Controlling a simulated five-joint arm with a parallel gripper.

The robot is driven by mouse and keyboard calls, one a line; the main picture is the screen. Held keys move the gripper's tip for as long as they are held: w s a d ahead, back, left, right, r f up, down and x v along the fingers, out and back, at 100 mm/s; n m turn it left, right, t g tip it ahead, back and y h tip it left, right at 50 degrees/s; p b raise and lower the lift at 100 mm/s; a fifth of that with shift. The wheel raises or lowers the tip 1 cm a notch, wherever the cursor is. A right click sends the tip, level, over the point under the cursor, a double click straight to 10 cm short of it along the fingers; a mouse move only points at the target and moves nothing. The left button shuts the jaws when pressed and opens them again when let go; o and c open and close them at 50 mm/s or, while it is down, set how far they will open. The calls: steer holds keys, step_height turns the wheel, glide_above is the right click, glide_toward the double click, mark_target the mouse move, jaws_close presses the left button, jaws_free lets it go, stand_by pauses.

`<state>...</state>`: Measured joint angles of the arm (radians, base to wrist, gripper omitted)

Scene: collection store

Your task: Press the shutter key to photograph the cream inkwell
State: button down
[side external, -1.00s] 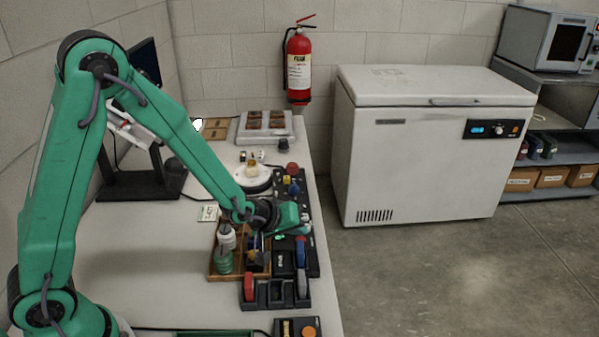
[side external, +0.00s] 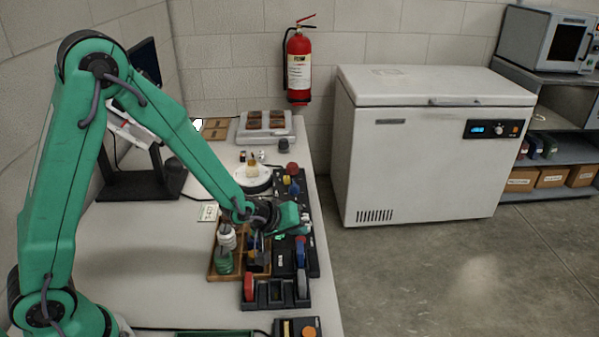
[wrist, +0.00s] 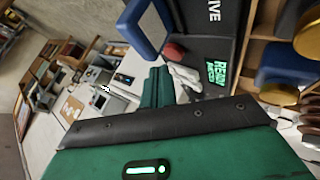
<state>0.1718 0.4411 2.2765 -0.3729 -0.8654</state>
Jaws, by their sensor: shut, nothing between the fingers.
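A small cream and yellowish object, which looks like the cream inkwell (side external: 252,169), stands on a round white plate (side external: 256,185) behind my gripper. My gripper (side external: 288,220) is low over the long black panel (side external: 312,258) on the right of the table. In the wrist view its two green fingers (wrist: 157,87) lie side by side, shut and empty. A lit green READY display (wrist: 217,72) shows on the black unit beside them. I cannot make out the shutter key for certain; my gripper covers part of the panel. Contact with the panel cannot be told.
A black rack (side external: 275,303) with red and grey-blue pieces is in front. Blue and red pieces stand along the panel.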

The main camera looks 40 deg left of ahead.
steer(key=shift+a+f, duration=0.1)
steer(key=shift+f, duration=0.8)
stand_by(1.4)
steer(key=shift+r, duration=0.15)
stand_by(0.3)
steer(key=shift+r, duration=0.7)
steer(key=shift+r, duration=0.1)
steer(key=shift+r, duration=2.45)
